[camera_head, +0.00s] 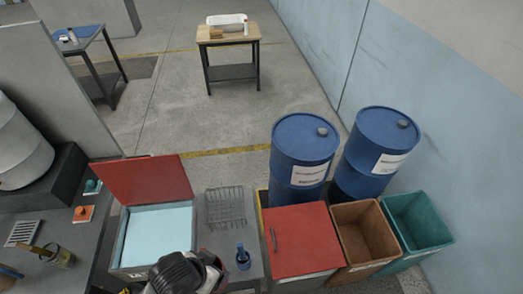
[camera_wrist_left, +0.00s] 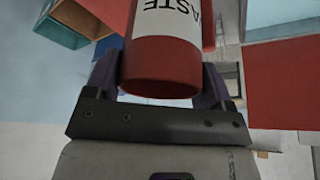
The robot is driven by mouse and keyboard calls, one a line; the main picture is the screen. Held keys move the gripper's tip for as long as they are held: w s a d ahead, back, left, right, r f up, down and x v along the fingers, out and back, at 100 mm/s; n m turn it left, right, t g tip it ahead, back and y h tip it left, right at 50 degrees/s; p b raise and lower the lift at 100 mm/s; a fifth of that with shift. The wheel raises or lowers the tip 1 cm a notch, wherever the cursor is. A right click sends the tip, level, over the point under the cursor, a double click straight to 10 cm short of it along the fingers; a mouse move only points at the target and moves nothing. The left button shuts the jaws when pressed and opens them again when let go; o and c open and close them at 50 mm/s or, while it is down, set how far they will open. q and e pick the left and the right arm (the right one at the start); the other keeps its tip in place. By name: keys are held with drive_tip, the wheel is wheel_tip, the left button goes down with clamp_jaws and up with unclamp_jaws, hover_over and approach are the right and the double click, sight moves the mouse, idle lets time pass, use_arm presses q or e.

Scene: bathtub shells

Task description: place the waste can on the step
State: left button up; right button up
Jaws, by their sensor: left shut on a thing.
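The waste can (camera_wrist_left: 160,68) is a red cylinder with a white label reading "ASTE". In the left wrist view it sits between the two dark fingers of my left gripper (camera_wrist_left: 160,85), which is shut on it. In the head view my left gripper (camera_head: 203,275) is at the bottom edge, and most of the can is hidden behind my wrist. A grey flat-topped block (camera_head: 217,239) beside it may be the step; I cannot tell for sure. It carries a wire basket (camera_head: 225,207) and a blue bottle (camera_head: 243,257). My right gripper is not in view.
Left of the block is an open chest (camera_head: 156,236) with a raised red lid (camera_head: 143,180). Right of it are a red-lidded box (camera_head: 302,241), a brown bin (camera_head: 365,238) and a green bin (camera_head: 416,225). Two blue drums (camera_head: 303,150) stand behind. Open floor lies beyond.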

use_arm(q)
drive_tip(key=w+a+r+p, duration=0.2)
drive_tip(key=r+p, duration=0.3)
drive_tip(key=r, duration=0.4)
drive_tip(key=w+a+r+p, duration=0.2)
drive_tip(key=r+p, duration=0.3)
drive_tip(key=r, duration=0.3)
drive_tip(key=w+a+r+p, duration=0.3)
drive_tip(key=r+p, duration=0.2)
drive_tip(key=r, duration=0.4)
drive_tip(key=shift+w+r+p, duration=0.25)
drive_tip(key=shift+r+p, duration=0.1)
